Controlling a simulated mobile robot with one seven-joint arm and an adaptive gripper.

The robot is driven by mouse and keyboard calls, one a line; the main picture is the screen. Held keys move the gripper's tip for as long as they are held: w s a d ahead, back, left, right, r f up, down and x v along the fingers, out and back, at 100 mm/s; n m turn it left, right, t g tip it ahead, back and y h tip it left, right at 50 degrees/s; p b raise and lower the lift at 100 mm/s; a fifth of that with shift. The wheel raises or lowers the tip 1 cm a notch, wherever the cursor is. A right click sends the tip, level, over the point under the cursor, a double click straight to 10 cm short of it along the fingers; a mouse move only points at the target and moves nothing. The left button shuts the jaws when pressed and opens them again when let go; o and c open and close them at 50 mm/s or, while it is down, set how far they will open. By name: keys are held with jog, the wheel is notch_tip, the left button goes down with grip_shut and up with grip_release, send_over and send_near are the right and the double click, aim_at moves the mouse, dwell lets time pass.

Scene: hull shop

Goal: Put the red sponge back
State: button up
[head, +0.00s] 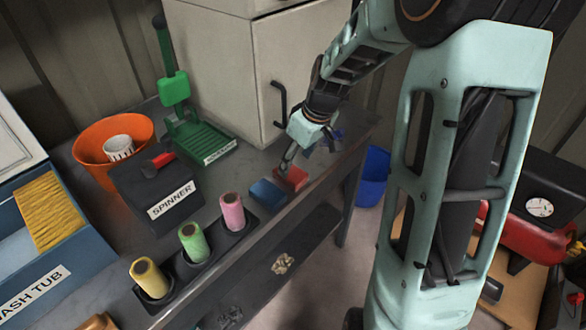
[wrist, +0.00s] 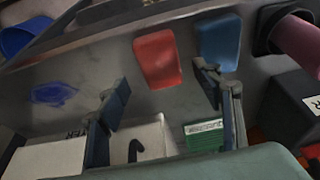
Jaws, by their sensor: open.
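The red sponge (head: 292,179) lies on the grey bench near its front edge, right beside a blue sponge (head: 268,194). In the wrist view the red sponge (wrist: 158,58) lies flat just beyond the fingertips, roughly between them, and the blue sponge (wrist: 219,42) lies to its right. My gripper (head: 288,163) is low over the bench at the red sponge, and one finger hides part of it in the head view. In the wrist view my gripper (wrist: 162,77) has its fingers wide apart with nothing between them. I cannot tell whether a fingertip touches the sponge.
A holder (head: 207,260) with pink, green and yellow rolls stands left of the sponges. The black SPINNER box (head: 155,190), orange bucket (head: 88,145), green press (head: 200,140) and pale cabinet (head: 235,75) stand behind. A flat blue item (wrist: 54,94) lies on the bench; a blue bucket (head: 373,175) stands beyond its end.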

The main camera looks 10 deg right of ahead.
jog(key=v, duration=0.6)
jog(key=shift+r, duration=0.2)
jog(key=shift+d, duration=0.1)
